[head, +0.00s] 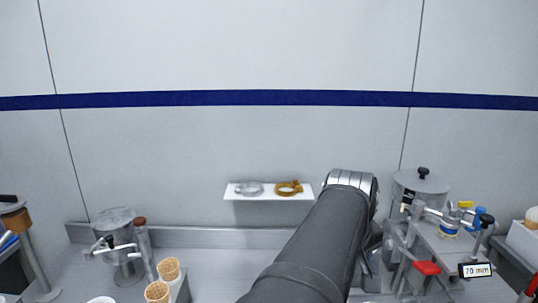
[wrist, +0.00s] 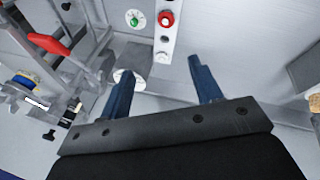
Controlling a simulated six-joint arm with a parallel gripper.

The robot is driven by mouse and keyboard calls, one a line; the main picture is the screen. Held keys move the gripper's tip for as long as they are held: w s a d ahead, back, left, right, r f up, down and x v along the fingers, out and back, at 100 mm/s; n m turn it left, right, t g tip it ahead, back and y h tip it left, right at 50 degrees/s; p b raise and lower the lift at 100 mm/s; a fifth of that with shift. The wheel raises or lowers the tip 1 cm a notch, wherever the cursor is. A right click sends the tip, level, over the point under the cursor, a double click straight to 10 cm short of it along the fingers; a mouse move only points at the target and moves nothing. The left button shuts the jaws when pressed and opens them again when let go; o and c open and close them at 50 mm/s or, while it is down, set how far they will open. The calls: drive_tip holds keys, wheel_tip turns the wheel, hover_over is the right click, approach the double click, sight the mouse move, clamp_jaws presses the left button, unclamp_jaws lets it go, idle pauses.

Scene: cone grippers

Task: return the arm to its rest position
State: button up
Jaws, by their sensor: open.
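My gripper (wrist: 161,86) shows in the wrist view as two blue fingers set wide apart on a dark bar. It is open, with nothing between the fingers. In the head view my arm reaches up from the bottom centre and ends near the shelf's right side; the fingers are hidden there.
A white shelf (head: 268,197) on the wall holds a grey ring and a brass ring (head: 288,188). Cones (head: 157,291) stand in a holder at lower left, near a metal pot (head: 115,235). A clamp rig with a red handle (head: 427,268) stands at right. A panel with a red button (wrist: 166,19) shows in the wrist view.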

drive_tip(key=w+d+r+n+g+h, duration=0.1)
drive_tip(key=w+d+r+n+g, duration=0.15)
drive_tip(key=w+n, duration=0.7)
drive_tip(key=w+d+r+n+g+h, duration=0.1)
drive_tip(key=w+d+r+n+g, duration=0.15)
drive_tip(key=w, duration=1.35)
drive_tip(key=shift+t, duration=0.4)
drive_tip(key=x, duration=1.6)
drive_tip(key=shift+w+d+f, duration=0.3)
drive_tip(key=shift+f, duration=0.05)
drive_tip(key=shift+d+f, duration=0.1)
drive_tip(key=shift+f, duration=0.1)
drive_tip(key=shift+m, duration=0.3)
drive_tip(key=shift+o, duration=0.2)
